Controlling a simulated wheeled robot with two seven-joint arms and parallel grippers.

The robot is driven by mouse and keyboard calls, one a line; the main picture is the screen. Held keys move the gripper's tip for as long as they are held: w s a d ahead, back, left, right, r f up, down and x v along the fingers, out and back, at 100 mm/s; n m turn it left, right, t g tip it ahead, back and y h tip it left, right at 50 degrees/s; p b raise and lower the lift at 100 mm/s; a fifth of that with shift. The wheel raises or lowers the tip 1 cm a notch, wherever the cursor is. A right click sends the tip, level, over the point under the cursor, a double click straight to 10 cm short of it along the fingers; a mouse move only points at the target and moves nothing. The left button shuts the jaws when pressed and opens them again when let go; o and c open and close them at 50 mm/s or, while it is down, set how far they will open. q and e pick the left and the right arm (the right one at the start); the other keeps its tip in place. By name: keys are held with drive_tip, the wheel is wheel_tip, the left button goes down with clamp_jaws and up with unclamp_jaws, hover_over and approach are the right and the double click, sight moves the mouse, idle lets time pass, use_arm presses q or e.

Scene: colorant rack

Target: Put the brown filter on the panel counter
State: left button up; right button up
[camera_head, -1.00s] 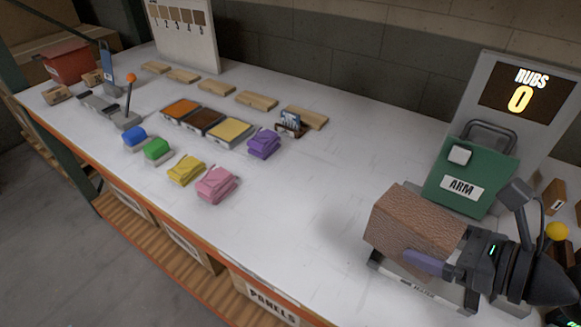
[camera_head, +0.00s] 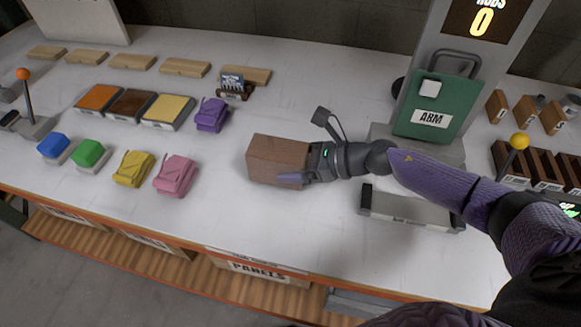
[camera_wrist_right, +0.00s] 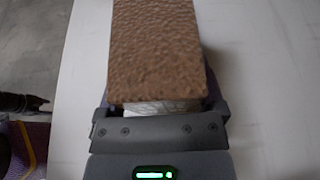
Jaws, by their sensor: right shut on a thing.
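A brown, rough-textured block (camera_head: 277,160), which fits the brown filter, is held by my right gripper (camera_head: 300,163). The right gripper is shut on the block's right end, and the wrist view shows the block (camera_wrist_right: 158,50) reaching out beyond the jaws. The block is over the white counter (camera_head: 225,225), above the PANELS label (camera_head: 258,271). I cannot tell whether it touches the counter or hangs just above it. The grey holder (camera_head: 412,208) is empty, to the right of the block. My left gripper is not in the head view.
The green ARM unit (camera_head: 436,105) stands at the right. The counter in front of the block is clear.

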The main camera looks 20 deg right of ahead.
drive_tip(key=shift+f, duration=0.95)
drive_tip(key=o, duration=1)
drive_tip(key=shift+c, duration=0.2)
drive_tip(key=shift+r, duration=0.15)
drive_tip(key=shift+d+r, duration=0.15)
drive_tip(key=v, duration=1.1)
drive_tip(key=shift+s+d+r, duration=0.1)
drive_tip(key=shift+s+d, duration=0.1)
drive_tip(key=shift+d, duration=0.05)
